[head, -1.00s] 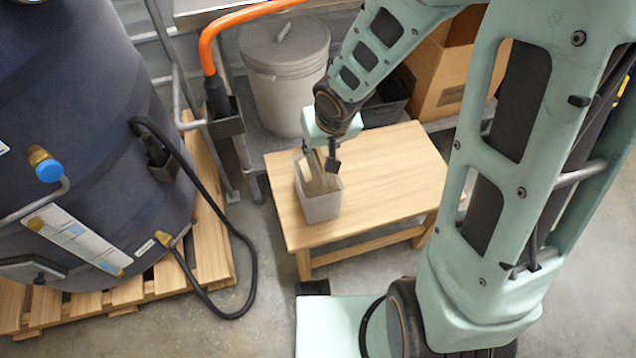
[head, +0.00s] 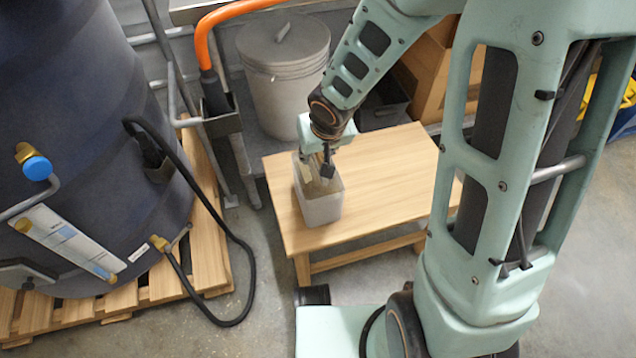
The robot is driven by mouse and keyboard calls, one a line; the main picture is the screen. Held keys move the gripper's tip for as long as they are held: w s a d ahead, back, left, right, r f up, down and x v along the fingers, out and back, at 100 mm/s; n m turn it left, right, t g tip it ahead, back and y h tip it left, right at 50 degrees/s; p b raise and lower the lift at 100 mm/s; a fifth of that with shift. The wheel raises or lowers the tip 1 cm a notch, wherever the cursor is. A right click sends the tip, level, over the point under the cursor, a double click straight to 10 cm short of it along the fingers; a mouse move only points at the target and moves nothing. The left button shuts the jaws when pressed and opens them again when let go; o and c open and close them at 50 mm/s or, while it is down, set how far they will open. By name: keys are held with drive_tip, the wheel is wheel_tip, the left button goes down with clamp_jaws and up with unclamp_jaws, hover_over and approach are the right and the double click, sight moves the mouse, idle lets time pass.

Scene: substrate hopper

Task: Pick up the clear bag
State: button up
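A clear, box-shaped bag (head: 320,208) with an open top stands upright on the small wooden table (head: 395,190), near its left end. Something brownish shows inside it. My gripper (head: 324,168) points down at the mouth of the bag. One dark finger shows at the back right of the rim. The other finger is hard to make out, so I cannot tell whether the fingers are apart or closed on the bag's wall. The bag appears to rest on the table.
A grey lidded bucket (head: 284,85) stands behind the table, with a cardboard box (head: 430,75) to its right. A large dark tank (head: 75,130) stands on a wooden pallet (head: 208,245) at left. A black hose hangs beside it. The table's right part is clear.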

drive_tip(key=shift+f, duration=0.15)
idle(0.3)
clamp_jaws()
drive_tip(key=shift+w, duration=0.15)
